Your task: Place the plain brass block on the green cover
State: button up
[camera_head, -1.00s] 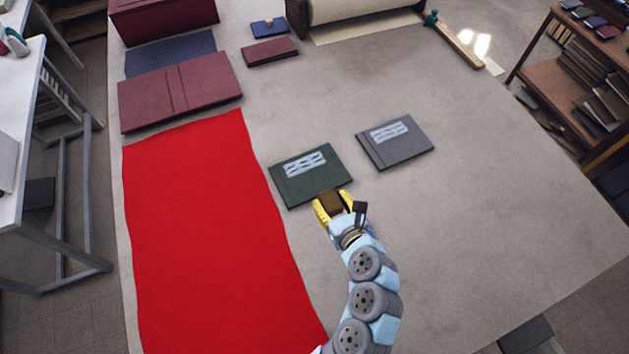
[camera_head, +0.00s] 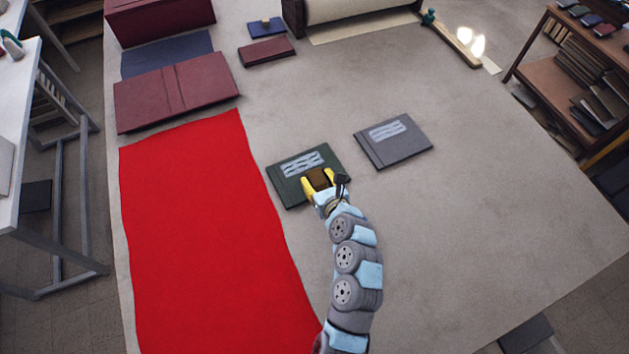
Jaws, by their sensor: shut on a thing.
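The green cover (camera_head: 287,186) lies flat near the middle of the table, with a pale patterned label on its upper part. My gripper (camera_head: 317,180), with yellow fingers, is shut on a small brown brass block (camera_head: 319,178). In the picture the block is over the lower right part of the green cover and hides some of it. I cannot tell whether the block touches the cover or is held above it. The block's underside is hidden.
A grey cover (camera_head: 395,148) with a similar label lies to the right. A large red cloth (camera_head: 200,235) lies to the left. The table's right side is clear.

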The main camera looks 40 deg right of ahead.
aim_at(314, 176)
jog(key=shift+w+d+f, duration=0.3)
jog(key=shift+w+f, duration=0.3)
jog(key=shift+f, duration=0.1)
jog(key=shift+w+d+f, duration=0.3)
jog(key=shift+w+f, duration=0.25)
jog(key=shift+f, duration=1.75)
jog(key=shift+f+b, duration=0.1)
jog(key=shift+b, duration=0.2)
jog(key=o, duration=1.2)
jog(key=shift+s, duration=0.1)
jog(key=v, duration=1.2)
jog(key=shift+b, duration=0.35)
